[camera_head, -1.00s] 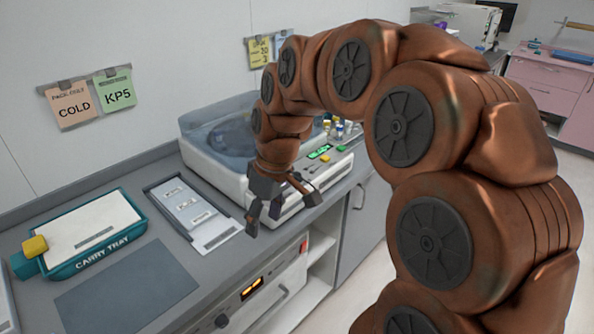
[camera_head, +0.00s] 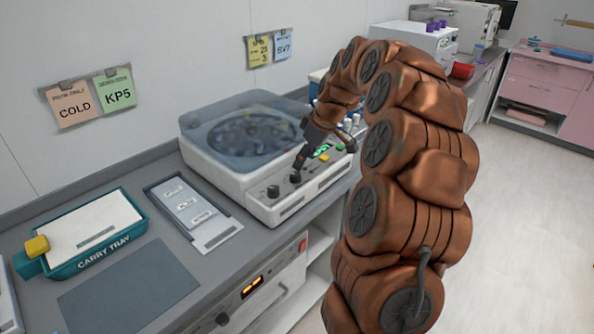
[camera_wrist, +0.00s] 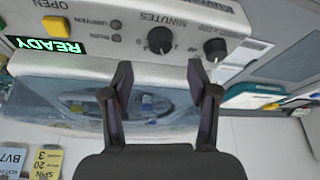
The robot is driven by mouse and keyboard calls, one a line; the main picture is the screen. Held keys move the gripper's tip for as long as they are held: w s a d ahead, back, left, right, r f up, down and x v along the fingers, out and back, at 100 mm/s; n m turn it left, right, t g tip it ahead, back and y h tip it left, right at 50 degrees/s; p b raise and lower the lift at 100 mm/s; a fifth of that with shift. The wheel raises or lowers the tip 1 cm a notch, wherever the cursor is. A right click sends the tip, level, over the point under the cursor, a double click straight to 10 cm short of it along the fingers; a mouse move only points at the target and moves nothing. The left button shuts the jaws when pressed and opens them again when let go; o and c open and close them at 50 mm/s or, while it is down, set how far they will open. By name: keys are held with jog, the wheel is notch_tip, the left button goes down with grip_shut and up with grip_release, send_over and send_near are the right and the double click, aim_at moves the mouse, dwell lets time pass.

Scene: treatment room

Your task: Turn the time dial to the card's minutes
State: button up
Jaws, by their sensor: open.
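The time dial, a black knob labelled MINUTES, sits on the front panel of the white centrifuge (camera_head: 225,180). It shows in the wrist view (camera_wrist: 160,39), and in the head view (camera_head: 295,178) just below my gripper. I cannot tell the exact distance. The yellow card (camera_head: 260,51) on the wall seems to read SPIN, 20 and 3; it also shows in the wrist view (camera_wrist: 47,162).
The green READY display (camera_wrist: 44,46), yellow OPEN button (camera_wrist: 56,26) and small indicators share the panel. The clear lid (camera_head: 245,125) is down. A carry tray (camera_head: 100,253) and a grey card holder (camera_head: 190,205) lie left on the counter.

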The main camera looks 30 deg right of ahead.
aim_at(296, 174)
jog(key=p+x, duration=0.1)
jog(key=x, duration=0.5)
jog(key=shift+a+f+p, duration=0.1)
jog(key=shift+f+p, duration=0.05)
jog(key=shift+p, duration=0.2)
grip_shut()
